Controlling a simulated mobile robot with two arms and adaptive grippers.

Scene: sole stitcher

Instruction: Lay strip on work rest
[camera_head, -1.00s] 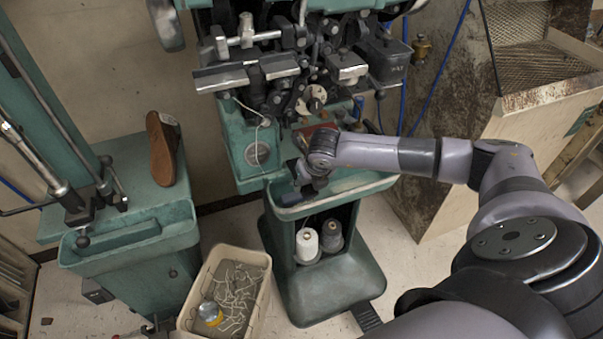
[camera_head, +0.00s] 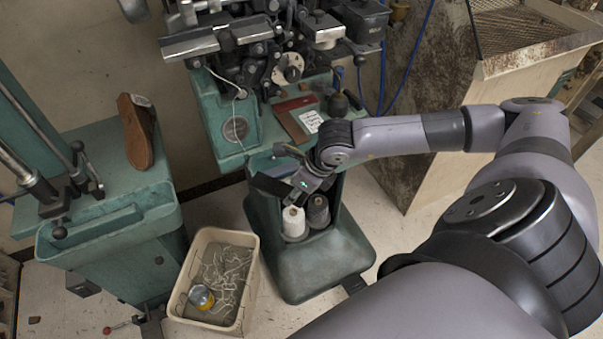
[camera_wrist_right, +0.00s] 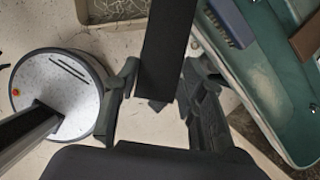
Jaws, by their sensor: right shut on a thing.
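My right gripper (camera_head: 290,178) is shut on a dark flat strip (camera_head: 270,187), held in the air in front of the green sole stitcher (camera_head: 222,112). In the right wrist view the strip (camera_wrist_right: 168,48) runs up between the two fingers (camera_wrist_right: 160,92) and out of the top edge. The stitcher's metal head (camera_head: 245,45) stands beyond the gripper at the top of the head view. I cannot tell for sure which part is the work rest. My left gripper is out of view.
White and dark thread spools (camera_head: 294,220) stand in the stitcher's base below the gripper. A bin of thread scraps (camera_head: 251,296) is on the floor. A brown sole (camera_head: 137,132) stands on the left machine. A brush (camera_wrist_right: 232,22) lies on the green surface. A rusty cabinet (camera_head: 440,105) is at right.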

